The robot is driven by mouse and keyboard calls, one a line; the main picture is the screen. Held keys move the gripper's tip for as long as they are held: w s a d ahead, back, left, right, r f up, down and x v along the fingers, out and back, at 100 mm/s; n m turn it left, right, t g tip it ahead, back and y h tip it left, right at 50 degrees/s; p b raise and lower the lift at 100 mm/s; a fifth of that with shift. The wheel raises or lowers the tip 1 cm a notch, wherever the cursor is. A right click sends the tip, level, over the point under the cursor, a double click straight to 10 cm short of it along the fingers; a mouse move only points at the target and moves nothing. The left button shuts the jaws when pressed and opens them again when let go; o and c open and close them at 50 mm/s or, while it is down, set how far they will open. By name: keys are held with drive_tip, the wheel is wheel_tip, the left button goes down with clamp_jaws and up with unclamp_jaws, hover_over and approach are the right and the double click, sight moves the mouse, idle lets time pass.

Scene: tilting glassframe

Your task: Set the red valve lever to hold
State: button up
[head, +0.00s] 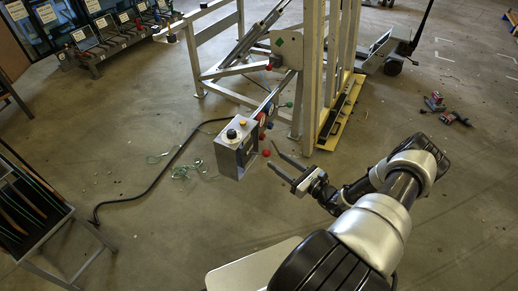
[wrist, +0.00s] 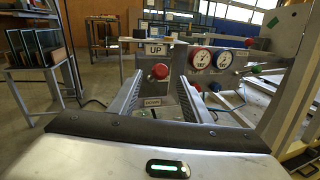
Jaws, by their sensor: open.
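The red valve lever shows as a round red knob (wrist: 159,71) on the grey control box in the wrist view. A label reading UP (wrist: 155,49) is above it, and a smaller label (wrist: 152,102), too small to read, is below it. In the head view the red knob (head: 266,153) sticks out from the right side of the control box (head: 236,147). My gripper (head: 272,155) is open and empty. Its fingers point at the box, with the knob between or just beyond the tips in the wrist view (wrist: 163,82). I cannot tell whether they touch it.
Pressure gauges (wrist: 200,59) sit right of the knob. The metal frame (head: 314,70) stands close behind the box, on a yellow base. A black cable (head: 160,172) lies on the floor at left. A dark-topped rack (head: 30,215) stands at lower left.

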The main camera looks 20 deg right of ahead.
drive_tip(key=b+x, duration=0.1)
drive_tip(key=x, duration=1)
drive_tip(key=shift+w, duration=0.15)
clamp_jaws()
